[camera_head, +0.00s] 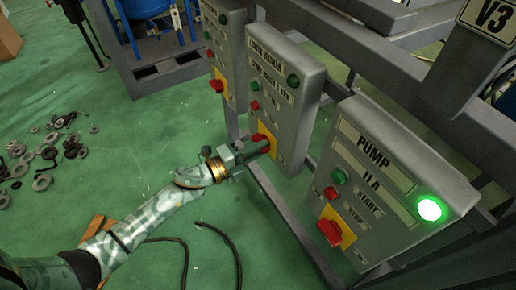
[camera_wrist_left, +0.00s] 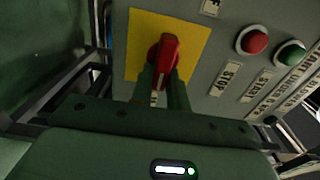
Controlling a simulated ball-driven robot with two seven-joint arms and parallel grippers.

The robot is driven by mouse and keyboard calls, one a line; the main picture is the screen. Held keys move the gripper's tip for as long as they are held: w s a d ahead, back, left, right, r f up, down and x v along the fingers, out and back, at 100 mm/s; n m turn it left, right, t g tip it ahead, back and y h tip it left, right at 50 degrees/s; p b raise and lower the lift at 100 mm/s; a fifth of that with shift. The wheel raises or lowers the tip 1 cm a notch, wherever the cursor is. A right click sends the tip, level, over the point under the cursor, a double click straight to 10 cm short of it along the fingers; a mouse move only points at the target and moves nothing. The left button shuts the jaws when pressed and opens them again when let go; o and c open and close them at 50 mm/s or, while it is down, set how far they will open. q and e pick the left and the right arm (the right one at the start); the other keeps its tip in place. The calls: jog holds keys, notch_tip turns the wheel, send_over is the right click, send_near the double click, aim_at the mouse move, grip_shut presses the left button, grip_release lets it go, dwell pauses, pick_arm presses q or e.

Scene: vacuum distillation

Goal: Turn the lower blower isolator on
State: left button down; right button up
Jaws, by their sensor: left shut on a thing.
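The lower blower isolator is a red rotary handle (camera_wrist_left: 168,52) on a yellow plate (camera_wrist_left: 196,38). In the head view it shows as a red bit (camera_head: 260,138) at the bottom of the middle grey control box (camera_head: 285,75). My left gripper (camera_wrist_left: 165,85) is shut on the red handle, with a finger on each side of it. In the head view my left gripper (camera_head: 256,148) reaches the box from the left and hides part of the handle. The handle stands roughly upright in the wrist view. My right gripper is not in view.
A pump box (camera_head: 385,190) with a lit green lamp (camera_head: 430,209) and its own red isolator (camera_head: 330,231) stands at the right. Another grey box (camera_head: 222,50) is at the back left. Grey frame rails surround the boxes. Loose rings (camera_head: 45,155) and cables lie on the green floor.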

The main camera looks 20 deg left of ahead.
pick_arm(q)
jog(key=shift+f, duration=0.15)
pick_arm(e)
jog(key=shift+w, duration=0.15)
pick_arm(q)
jog(key=c, duration=1.4)
grip_release()
jog(key=shift+o, duration=0.2)
jog(key=shift+s, duration=0.1)
